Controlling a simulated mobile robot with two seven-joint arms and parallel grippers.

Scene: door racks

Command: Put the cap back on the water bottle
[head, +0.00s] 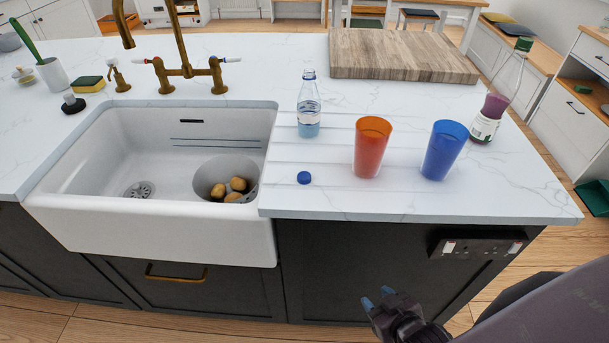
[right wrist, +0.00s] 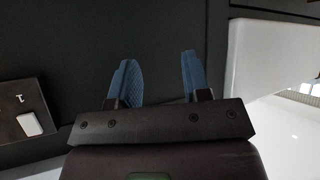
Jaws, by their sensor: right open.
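A clear water bottle (head: 309,105) stands upright and uncapped on the drainer part of the white counter, right of the sink. A small blue cap (head: 304,177) lies on the counter in front of the bottle, near the counter's front edge. My right gripper (head: 377,298) is low in front of the dark cabinet, below the counter top and well apart from the cap and bottle. In the right wrist view its two blue fingers (right wrist: 158,78) are spread with nothing between them. My left gripper is not in view.
A red cup (head: 371,147) and a blue cup (head: 444,150) stand right of the bottle. A tall bottle (head: 498,95) with dark liquid is farther right. A wooden board (head: 400,55) lies behind. The sink (head: 150,218) holds a bowl of potatoes. A socket (head: 478,246) is on the cabinet front.

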